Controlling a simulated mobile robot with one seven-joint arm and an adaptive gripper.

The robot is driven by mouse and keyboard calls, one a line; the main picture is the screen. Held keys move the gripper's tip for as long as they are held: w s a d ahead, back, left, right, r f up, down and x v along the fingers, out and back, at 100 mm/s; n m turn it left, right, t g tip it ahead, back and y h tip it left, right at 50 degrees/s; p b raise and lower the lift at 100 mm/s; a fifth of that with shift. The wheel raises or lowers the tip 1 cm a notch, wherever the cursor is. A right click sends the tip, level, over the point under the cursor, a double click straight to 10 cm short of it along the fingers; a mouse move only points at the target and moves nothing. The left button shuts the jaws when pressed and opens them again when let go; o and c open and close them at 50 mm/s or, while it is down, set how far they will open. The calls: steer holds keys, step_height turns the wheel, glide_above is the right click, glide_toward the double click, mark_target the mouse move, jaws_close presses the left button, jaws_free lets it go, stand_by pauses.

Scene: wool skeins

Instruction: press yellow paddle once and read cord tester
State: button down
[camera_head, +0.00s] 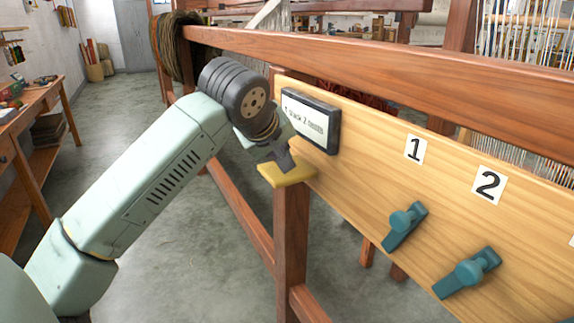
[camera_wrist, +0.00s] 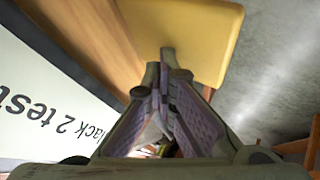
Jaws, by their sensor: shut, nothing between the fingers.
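The yellow paddle (camera_head: 297,176) sticks out at the left end of the wooden board, below the cord tester. It also shows in the wrist view (camera_wrist: 205,35), just beyond my fingertips. My gripper (camera_head: 287,163) is shut and empty, its fingertips pointing down at the paddle's top. I cannot tell whether they touch it. The cord tester (camera_head: 318,133) is a dark-framed white display on the board. Its small text seems to begin "1 slack 2"; the wrist view (camera_wrist: 40,100) shows "lack 2 test" upside down, partly cut off.
The wooden board (camera_head: 365,165) carries number cards 1 (camera_head: 415,149) and 2 (camera_head: 489,185), with teal cleats (camera_head: 405,226) (camera_head: 468,272) below them. A loom beam (camera_head: 420,65) runs above the board. A workbench (camera_head: 30,115) stands at the far left, with open floor between.

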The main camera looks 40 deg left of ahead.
steer(key=shift+r, duration=0.6)
steer(key=shift+r+p, duration=1.7)
steer(key=shift+r, duration=0.85)
steer(key=shift+f, duration=0.1)
